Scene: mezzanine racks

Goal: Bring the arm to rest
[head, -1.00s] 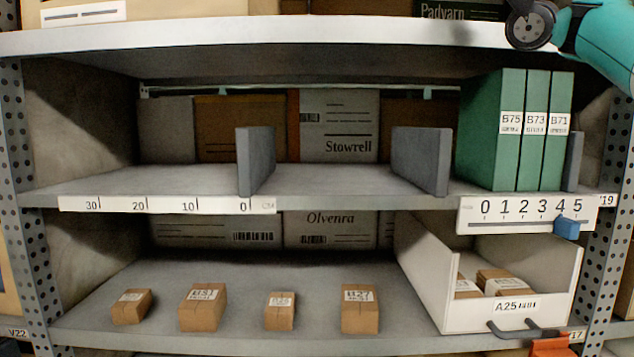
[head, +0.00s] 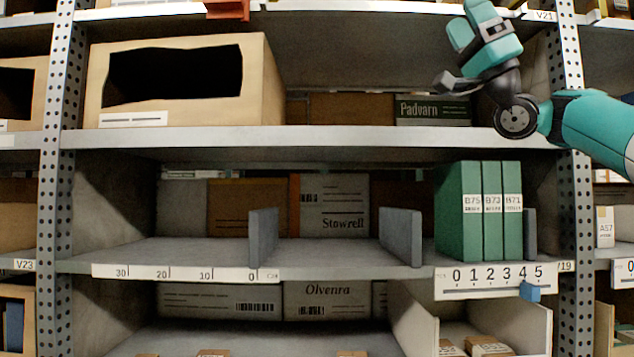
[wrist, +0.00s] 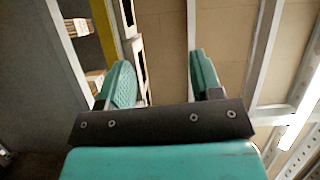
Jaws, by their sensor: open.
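My arm is teal with dark joints and shows at the upper right of the head view, in front of the rack's upper shelf. My gripper is at the arm's end, but its fingertips are hard to make out in the head view. In the wrist view my gripper (wrist: 160,80) shows two teal fingers held wide apart, with nothing between them. Beyond the fingers are beige ceiling-like panels, metal beams and a bright lamp.
Green binders (head: 480,210) stand on the middle shelf, below my arm. Grey dividers (head: 400,237) stand left of them. A large open cardboard box (head: 270,90) sits on the upper shelf. A white bin (head: 540,330) is on the lower shelf. A rack post (head: 570,200) stands at right.

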